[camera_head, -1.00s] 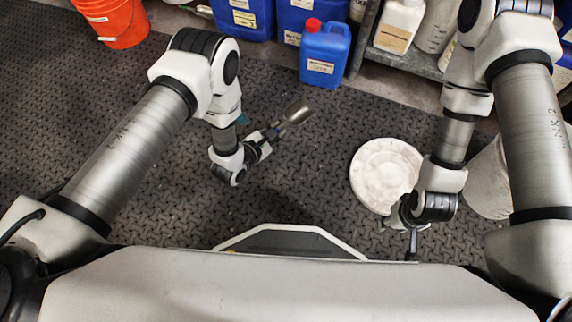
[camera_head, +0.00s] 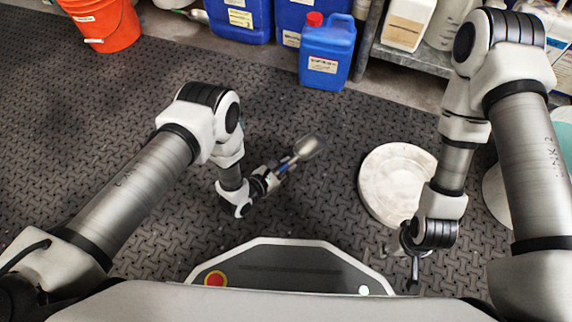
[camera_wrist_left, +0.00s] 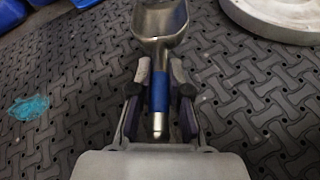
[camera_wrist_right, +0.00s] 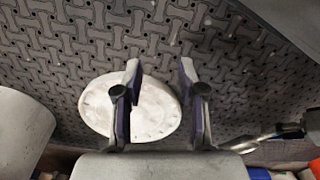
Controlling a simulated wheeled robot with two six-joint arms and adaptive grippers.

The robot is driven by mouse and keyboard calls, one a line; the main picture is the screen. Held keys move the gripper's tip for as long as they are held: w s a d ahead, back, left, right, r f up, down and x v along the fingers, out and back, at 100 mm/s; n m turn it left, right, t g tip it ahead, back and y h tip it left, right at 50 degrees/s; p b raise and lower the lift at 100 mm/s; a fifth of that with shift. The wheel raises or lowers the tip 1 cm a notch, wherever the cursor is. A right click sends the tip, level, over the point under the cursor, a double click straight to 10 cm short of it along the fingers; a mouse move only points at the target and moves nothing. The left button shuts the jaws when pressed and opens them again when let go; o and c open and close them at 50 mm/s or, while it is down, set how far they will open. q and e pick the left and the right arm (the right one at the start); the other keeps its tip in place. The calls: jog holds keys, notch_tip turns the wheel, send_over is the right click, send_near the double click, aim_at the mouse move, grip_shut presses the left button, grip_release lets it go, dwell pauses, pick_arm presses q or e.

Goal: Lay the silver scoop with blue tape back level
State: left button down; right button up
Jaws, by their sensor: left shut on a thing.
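The silver scoop (camera_head: 308,147) has blue tape on its handle and is held above the dark floor, left of the white round lid. My left gripper (camera_head: 279,171) is shut on the taped handle. In the left wrist view the scoop's bowl (camera_wrist_left: 160,22) points away from the gripper (camera_wrist_left: 160,88), with the blue tape between the fingers and the handle end toward the palm. I cannot tell exactly how level the bowl is. My right gripper (camera_head: 411,262) is near the lid; in the right wrist view its fingers (camera_wrist_right: 160,85) are apart and empty.
The white round lid (camera_head: 390,180) is on the right. A pale bucket (camera_head: 495,195) is partly hidden behind my right arm. A blue jug (camera_head: 327,55) and an orange bucket (camera_head: 108,25) stand at the back. The textured floor (camera_head: 300,215) between the arms is clear.

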aim_at(286, 182)
pick_arm(q)
notch_tip(286, 182, down, 8)
jog(key=b, duration=0.5)
jog(key=shift+b, duration=0.3)
jog(key=c, duration=1)
grip_release()
jog(key=shift+c, duration=0.2)
jog(key=v, duration=1.2)
